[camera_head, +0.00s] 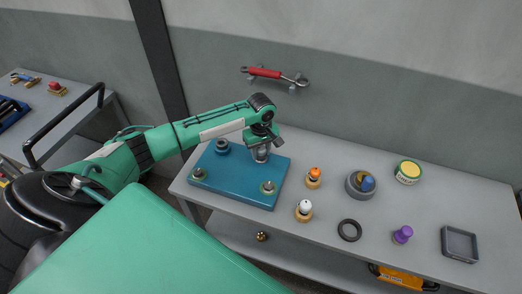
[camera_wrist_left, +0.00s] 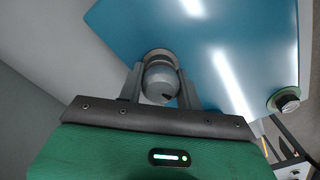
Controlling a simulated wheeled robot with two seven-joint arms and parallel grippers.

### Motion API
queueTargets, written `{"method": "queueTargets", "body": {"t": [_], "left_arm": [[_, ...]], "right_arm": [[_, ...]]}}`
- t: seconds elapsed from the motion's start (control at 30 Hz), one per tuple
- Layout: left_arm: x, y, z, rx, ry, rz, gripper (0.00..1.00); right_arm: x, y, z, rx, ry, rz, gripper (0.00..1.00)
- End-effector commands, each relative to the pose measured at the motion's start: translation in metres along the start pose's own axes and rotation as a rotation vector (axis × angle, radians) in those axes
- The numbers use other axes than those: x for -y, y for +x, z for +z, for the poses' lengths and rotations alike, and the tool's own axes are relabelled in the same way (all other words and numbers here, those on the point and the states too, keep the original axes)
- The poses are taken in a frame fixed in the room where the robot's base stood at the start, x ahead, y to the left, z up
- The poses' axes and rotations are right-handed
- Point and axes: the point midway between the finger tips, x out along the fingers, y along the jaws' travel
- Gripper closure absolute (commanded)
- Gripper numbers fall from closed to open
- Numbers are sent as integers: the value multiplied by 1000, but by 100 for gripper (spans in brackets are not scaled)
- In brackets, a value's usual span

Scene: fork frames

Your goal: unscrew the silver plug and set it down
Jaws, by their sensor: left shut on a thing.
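My left gripper (camera_head: 262,153) reaches over the back right part of the blue plate (camera_head: 240,186) and points down. In the left wrist view, its two fingers (camera_wrist_left: 160,92) are shut on a rounded silver plug (camera_wrist_left: 160,78), one finger on each side. A grey round collar shows just behind the plug, against the blue plate (camera_wrist_left: 215,50). I cannot tell whether the plug is still seated in it. In the head view the gripper mostly hides the plug. My right gripper is in neither view.
Other fittings sit on the plate: a grey one (camera_head: 222,146) at the back, one (camera_head: 199,174) at the left, one (camera_head: 268,187) at the front right.

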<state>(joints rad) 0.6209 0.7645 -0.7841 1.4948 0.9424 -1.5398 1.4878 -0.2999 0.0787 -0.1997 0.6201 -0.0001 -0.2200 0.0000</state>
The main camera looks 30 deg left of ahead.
Motion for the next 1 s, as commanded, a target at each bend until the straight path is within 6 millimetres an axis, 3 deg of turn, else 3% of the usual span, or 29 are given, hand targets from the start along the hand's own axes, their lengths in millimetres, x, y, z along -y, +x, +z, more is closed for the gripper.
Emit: {"method": "queueTargets", "body": {"t": [0.13, 0.3, 0.5, 0.53, 0.6, 0.87, 1.0], "left_arm": [[1, 3, 4, 8, -172, -4, 78], [0, 2, 3, 6, -266, -4, 78], [0, 2, 3, 5, -269, -4, 78], [0, 2, 3, 5, -269, -4, 61], [0, 2, 3, 5, -268, -4, 53], [0, 1, 2, 3, -260, -2, 53], [0, 0, 1, 2, -155, -1, 53]], "right_arm": [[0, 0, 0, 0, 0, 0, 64], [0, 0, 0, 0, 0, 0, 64], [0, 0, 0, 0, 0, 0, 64], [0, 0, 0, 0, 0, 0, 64], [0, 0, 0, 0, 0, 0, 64], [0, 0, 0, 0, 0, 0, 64], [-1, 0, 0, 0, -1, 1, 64]]}}
